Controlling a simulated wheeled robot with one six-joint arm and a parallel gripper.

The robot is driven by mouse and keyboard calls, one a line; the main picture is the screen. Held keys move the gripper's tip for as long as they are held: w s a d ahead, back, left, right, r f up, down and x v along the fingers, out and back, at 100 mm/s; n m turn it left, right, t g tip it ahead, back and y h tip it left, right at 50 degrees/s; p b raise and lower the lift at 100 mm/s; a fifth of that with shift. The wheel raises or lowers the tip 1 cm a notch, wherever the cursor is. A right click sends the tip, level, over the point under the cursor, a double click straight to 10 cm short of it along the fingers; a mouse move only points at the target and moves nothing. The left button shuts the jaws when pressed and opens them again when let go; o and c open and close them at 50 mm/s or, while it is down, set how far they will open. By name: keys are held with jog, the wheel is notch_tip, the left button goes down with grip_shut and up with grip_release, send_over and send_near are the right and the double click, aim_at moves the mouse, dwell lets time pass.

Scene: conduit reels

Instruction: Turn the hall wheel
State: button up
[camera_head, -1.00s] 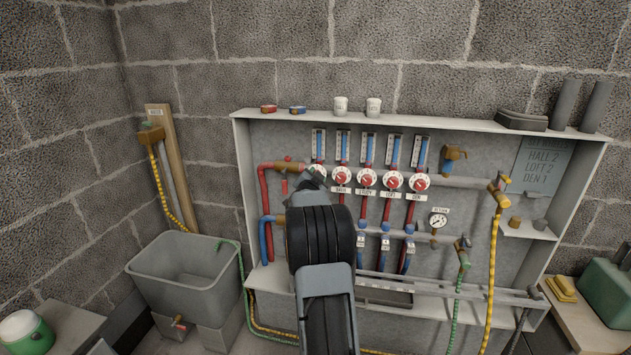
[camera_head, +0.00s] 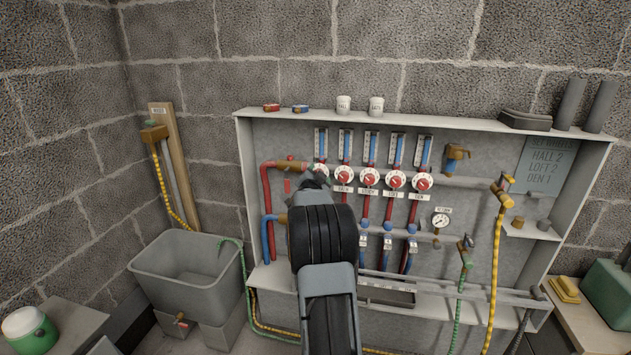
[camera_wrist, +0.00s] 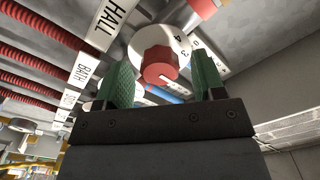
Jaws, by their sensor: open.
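The hall wheel (camera_head: 320,170) is the leftmost of a row of white dials with red knobs on the wall panel. My arm partly covers it and hides its label in the head view. In the wrist view, the hall wheel's red knob (camera_wrist: 157,63) sits on a white dial with 4 and 3 readable, beside the HALL label (camera_wrist: 112,22). My gripper (camera_wrist: 163,80) is open, with one green-padded finger on each side of the knob in the picture. I cannot tell whether either pad touches it. In the head view my gripper (camera_head: 316,181) is just below the wheel.
More wheels (camera_head: 370,177) stand close to the right in the same row. A gauge (camera_head: 440,221) and hose taps are farther right. A grey tub (camera_head: 190,285) stands at lower left.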

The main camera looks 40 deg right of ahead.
jog(key=p+v, duration=0.1)
jog(key=v, duration=1.2)
jog(key=shift+a, duration=0.35)
jog(key=shift+s, duration=0.1)
